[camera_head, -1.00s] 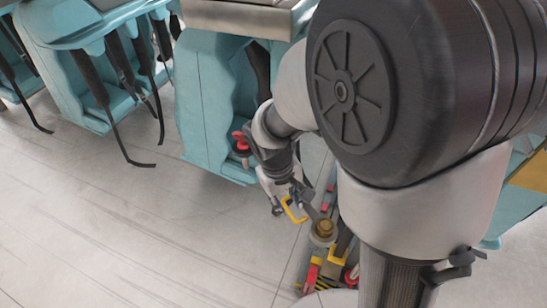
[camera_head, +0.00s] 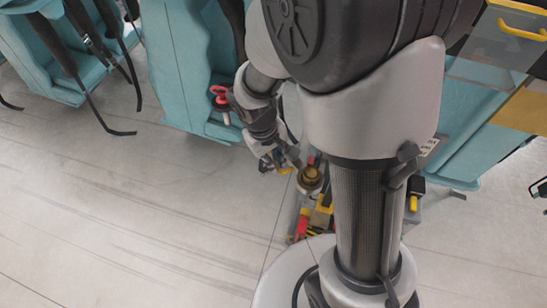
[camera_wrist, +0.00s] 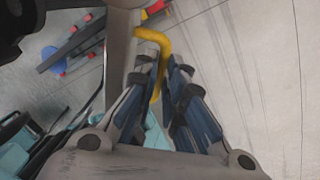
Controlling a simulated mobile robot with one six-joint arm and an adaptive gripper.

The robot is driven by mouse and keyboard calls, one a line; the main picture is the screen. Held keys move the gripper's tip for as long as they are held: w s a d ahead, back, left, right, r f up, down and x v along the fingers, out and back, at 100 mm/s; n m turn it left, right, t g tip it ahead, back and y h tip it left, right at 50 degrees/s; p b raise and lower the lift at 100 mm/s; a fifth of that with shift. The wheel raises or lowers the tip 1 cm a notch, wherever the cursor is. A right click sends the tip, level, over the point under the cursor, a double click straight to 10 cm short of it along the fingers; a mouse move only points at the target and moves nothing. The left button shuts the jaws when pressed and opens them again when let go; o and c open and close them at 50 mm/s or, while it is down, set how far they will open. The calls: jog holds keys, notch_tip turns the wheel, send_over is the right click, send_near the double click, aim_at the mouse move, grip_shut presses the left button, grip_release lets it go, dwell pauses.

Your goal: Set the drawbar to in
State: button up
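A yellow bent handle (camera_wrist: 150,36) shows in the wrist view. It runs down between the two blue-padded fingers of my gripper (camera_wrist: 162,75). The gap between the fingertips is narrow there, and I cannot tell whether they press on the handle. In the head view my gripper (camera_head: 276,160) is low over the floor, left of the coupling parts. Only a small piece of the yellow handle (camera_head: 285,170) shows beside it. I cannot tell from these views whether this handle is the drawbar's or how far the drawbar is in or out.
A brass-coloured round part (camera_head: 311,175) and yellow and red track-level parts (camera_head: 319,217) lie right of my gripper. Teal cars (camera_head: 190,75) stand behind, one with a red knob (camera_head: 219,94). The pale floor (camera_head: 120,210) at left is clear.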

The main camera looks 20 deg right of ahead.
grip_shut()
jog(key=shift+d, duration=0.1)
dwell(0.3)
jog(key=shift+d+r+n+p, duration=0.1)
jog(key=shift+d+n+p, duration=0.95)
jog(key=shift+d, duration=0.85)
jog(key=w+d+n+t+p, duration=0.1)
jog(key=w+d+n+p, duration=0.2)
jog(key=d+n+p, duration=0.3)
jog(key=shift+w+d+y+p, duration=0.3)
jog(key=shift+d+y+p, duration=0.1)
jog(key=shift+d+p, duration=0.6)
jog(key=shift+a, duration=0.1)
